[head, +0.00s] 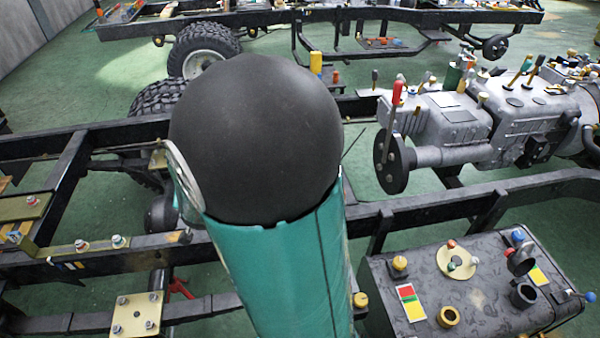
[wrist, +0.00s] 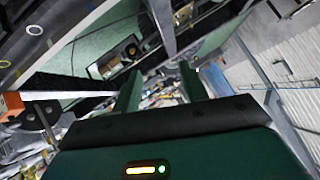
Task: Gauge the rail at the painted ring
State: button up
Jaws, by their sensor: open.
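Black chassis rails run across the head view; the nearer rail (head: 440,212) passes behind my arm, and a farther rail (head: 120,133) lies beyond it. My green arm link and its large black joint hide the middle stretch. In the wrist view, my gripper (wrist: 162,85) shows two green fingers standing apart, with nothing seen between them. A small pale ring (wrist: 35,29) shows on a dark surface at that view's upper left; I cannot tell whether it is the painted ring. The gripper is not visible in the head view.
A grey engine and gearbox (head: 445,125) sits between the rails at right. A dark tank (head: 475,285) with caps and fittings stands at lower right. A wheel (head: 203,50) and another chassis are at the back. Green floor is open at upper left.

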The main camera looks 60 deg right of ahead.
jog(key=s+d+f+m+g+h, duration=0.25)
jog(key=s+d+f+h, duration=0.2)
jog(key=d, duration=0.25)
jog(key=s+d+f+m+g+h, duration=0.1)
jog(key=s+d+f+m+h, duration=0.3)
jog(key=d, duration=0.3)
jog(key=s+d+f+g+h, duration=0.2)
jog(key=s+g, duration=0.1)
jog(key=s, duration=0.4)
jog(key=s+d+f+g+h, duration=0.2)
jog(key=s+d+g, duration=0.1)
jog(key=s, duration=0.3)
jog(key=shift+t, duration=0.25)
jog(key=d, duration=1.3)
jog(key=shift+s+d+r, duration=0.15)
jog(key=shift+d+r, duration=0.05)
jog(key=shift+r, duration=0.1)
grip_shut()
